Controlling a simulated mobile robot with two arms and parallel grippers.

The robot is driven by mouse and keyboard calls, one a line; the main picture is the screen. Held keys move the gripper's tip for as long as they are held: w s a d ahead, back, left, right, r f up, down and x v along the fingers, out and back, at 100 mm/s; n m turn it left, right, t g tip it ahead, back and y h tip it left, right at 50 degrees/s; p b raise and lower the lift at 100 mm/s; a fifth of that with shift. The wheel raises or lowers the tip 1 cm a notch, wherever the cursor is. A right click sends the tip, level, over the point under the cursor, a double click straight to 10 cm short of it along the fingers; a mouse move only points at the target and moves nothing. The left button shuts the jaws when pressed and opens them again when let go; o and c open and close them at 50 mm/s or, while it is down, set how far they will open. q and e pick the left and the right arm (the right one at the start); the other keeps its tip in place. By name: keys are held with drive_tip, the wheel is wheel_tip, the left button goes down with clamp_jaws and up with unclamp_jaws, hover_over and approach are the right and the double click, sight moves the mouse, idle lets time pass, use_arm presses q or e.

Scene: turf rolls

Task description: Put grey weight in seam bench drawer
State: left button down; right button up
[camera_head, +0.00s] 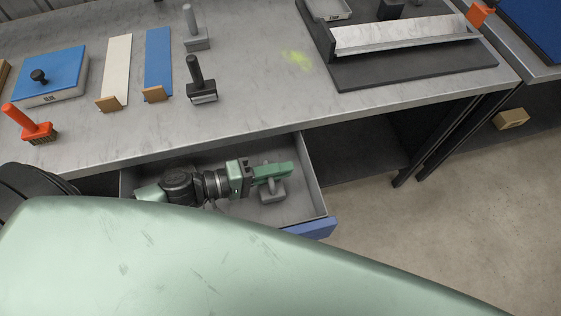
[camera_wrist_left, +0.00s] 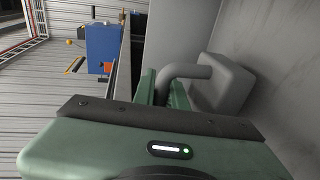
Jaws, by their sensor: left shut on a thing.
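The seam bench drawer (camera_head: 314,178) is pulled open below the bench top, with its blue front (camera_head: 318,229) toward me. My left gripper (camera_head: 286,171) is inside the drawer space, shut on the handle of the grey weight (camera_head: 274,191). In the left wrist view the grey weight (camera_wrist_left: 226,84) shows as a rounded block with a bent handle between the green fingers, close to a grey drawer wall (camera_wrist_left: 277,60). I cannot tell whether the weight touches the drawer floor. My right gripper is not in view.
The bench top (camera_head: 255,90) bears a light grey stamp-like tool (camera_head: 194,38), a black one (camera_head: 201,90), an orange brush (camera_head: 33,128), a blue-topped block (camera_head: 53,78) and two strips. My green arm link hides the drawer's near left part.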

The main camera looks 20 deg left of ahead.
use_arm(q)
drive_tip(key=shift+f, duration=0.65)
drive_tip(key=shift+f, duration=0.2)
drive_tip(key=c, duration=1.5)
unclamp_jaws()
drive_tip(key=shift+f, duration=0.1)
drive_tip(key=shift+o, duration=0.2)
drive_tip(key=shift+r, duration=0.2)
drive_tip(key=b+v, duration=0.1)
drive_tip(key=v, duration=1.1)
